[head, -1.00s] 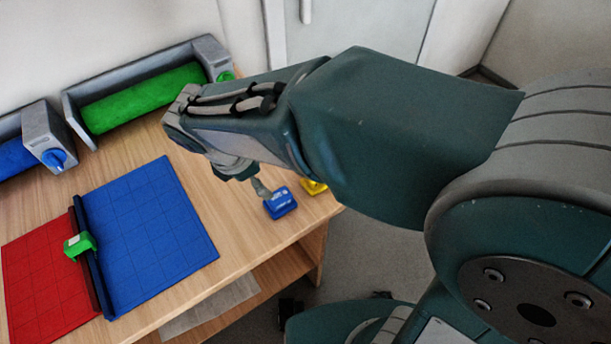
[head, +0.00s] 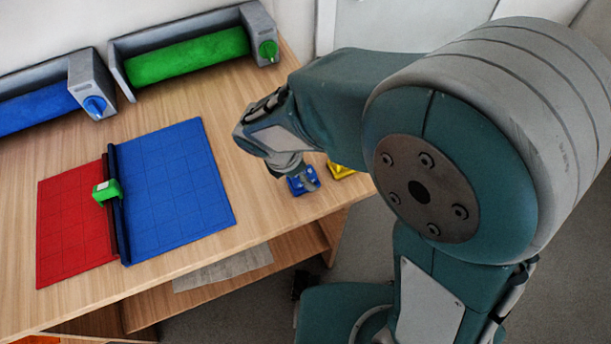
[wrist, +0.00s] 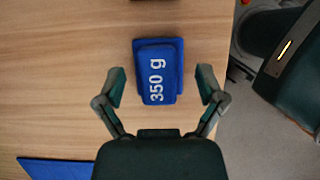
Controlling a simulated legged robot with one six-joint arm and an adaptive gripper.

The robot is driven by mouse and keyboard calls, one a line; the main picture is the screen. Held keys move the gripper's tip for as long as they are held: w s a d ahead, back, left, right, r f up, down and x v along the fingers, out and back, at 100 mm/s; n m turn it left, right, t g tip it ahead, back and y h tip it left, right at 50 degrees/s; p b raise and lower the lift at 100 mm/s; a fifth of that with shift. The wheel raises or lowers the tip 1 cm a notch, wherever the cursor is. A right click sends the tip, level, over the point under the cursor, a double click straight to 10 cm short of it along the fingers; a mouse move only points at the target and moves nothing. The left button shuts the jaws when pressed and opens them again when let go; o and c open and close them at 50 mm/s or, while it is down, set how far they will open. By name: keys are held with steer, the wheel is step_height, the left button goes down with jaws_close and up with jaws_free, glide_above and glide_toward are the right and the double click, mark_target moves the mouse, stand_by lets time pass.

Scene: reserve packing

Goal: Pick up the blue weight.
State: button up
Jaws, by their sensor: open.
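The blue weight (wrist: 159,69), marked "350 g", lies on the wooden table near its edge. In the wrist view it sits between and slightly beyond the fingertips of my gripper (wrist: 160,85), which is open and empty. The fingers are on either side of it with gaps, not touching. In the head view the blue weight (head: 302,181) is partly hidden by my gripper (head: 308,175), which is above it.
A yellow weight (head: 341,169) is right of the blue one, by the table edge. A red mat (head: 72,225) and a blue mat (head: 178,175) lie left, with a green clip (head: 106,190) at the dark bar between them. Green (head: 190,55) and blue (head: 35,110) rolls stand behind.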

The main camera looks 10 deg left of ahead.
mark_target(308, 173)
steer(key=shift+w+f, duration=0.1)
steer(key=shift+f, duration=0.35)
steer(key=shift+a+f, duration=0.1)
steer(key=shift+a, duration=0.25)
steer(key=shift+c, duration=0.3)
steer(key=shift+d, duration=0.35)
jaws_close()
steer(key=shift+a, duration=0.1)
steer(key=shift+r, duration=0.35)
steer(key=r, duration=0.3)
steer(key=shift+s+a+r, duration=0.1)
steer(key=shift+s+r, duration=0.15)
steer(key=shift+s, duration=0.1)
steer(key=s+r, duration=0.9)
steer(key=s, duration=0.4)
steer(key=shift+s+d, duration=0.15)
steer(key=shift+d, duration=0.1)
